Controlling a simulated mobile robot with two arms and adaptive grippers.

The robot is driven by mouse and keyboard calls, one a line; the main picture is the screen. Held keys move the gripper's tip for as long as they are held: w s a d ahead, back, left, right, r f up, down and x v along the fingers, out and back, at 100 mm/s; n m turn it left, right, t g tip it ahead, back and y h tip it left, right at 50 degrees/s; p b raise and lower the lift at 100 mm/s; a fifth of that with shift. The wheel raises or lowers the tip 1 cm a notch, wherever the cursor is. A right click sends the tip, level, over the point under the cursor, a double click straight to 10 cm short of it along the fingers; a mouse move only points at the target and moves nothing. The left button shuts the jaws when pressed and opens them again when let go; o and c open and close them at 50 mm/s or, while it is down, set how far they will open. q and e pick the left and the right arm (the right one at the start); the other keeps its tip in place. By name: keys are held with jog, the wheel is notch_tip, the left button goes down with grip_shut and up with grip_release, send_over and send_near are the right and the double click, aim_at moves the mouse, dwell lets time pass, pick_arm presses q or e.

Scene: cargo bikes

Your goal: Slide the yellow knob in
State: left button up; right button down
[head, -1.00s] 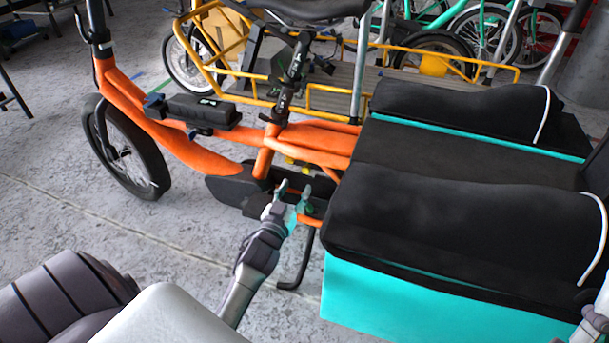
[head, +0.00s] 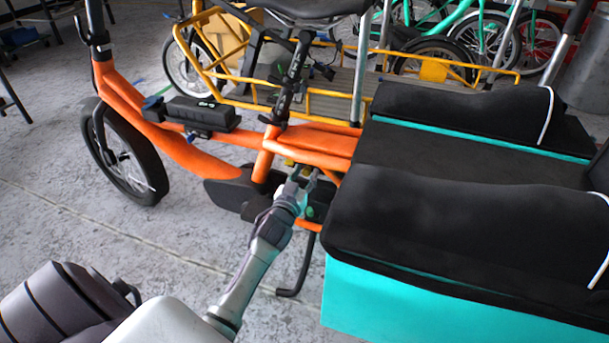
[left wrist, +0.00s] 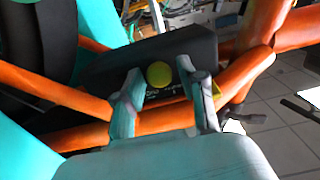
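The round yellow knob (left wrist: 159,74) shows in the left wrist view on the front of a black box (left wrist: 190,46) set among orange frame tubes. My left gripper (left wrist: 162,84) is open, with one finger on each side of the knob in the picture. I cannot tell whether the fingers touch it. In the head view my left gripper (head: 304,178) reaches in beside the orange bike frame (head: 312,137), just left of the black-and-teal cargo box. The knob cannot be made out clearly there. My right gripper is not in view.
The cargo box (head: 430,308) stands close to the right of my left gripper. A black kickstand (head: 302,268) hangs below. Another yellow part (left wrist: 215,90) is beside the right finger. A yellow-framed bike (head: 330,102) stands behind. Bare floor (head: 110,235) lies at left.

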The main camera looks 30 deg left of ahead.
pick_arm(q)
grip_shut()
jog(key=shift+w+d, duration=0.25)
jog(key=shift+d, duration=0.85)
jog(key=shift+w+d, duration=0.25)
jog(key=shift+d, duration=0.8)
jog(key=shift+o, duration=1.7)
grip_release()
jog(key=shift+d, duration=0.15)
jog(key=shift+s, duration=0.3)
send_near(325, 170)
jog(key=v, duration=0.5)
jog(key=shift+s+f, duration=0.15)
jog(key=shift+s, duration=0.2)
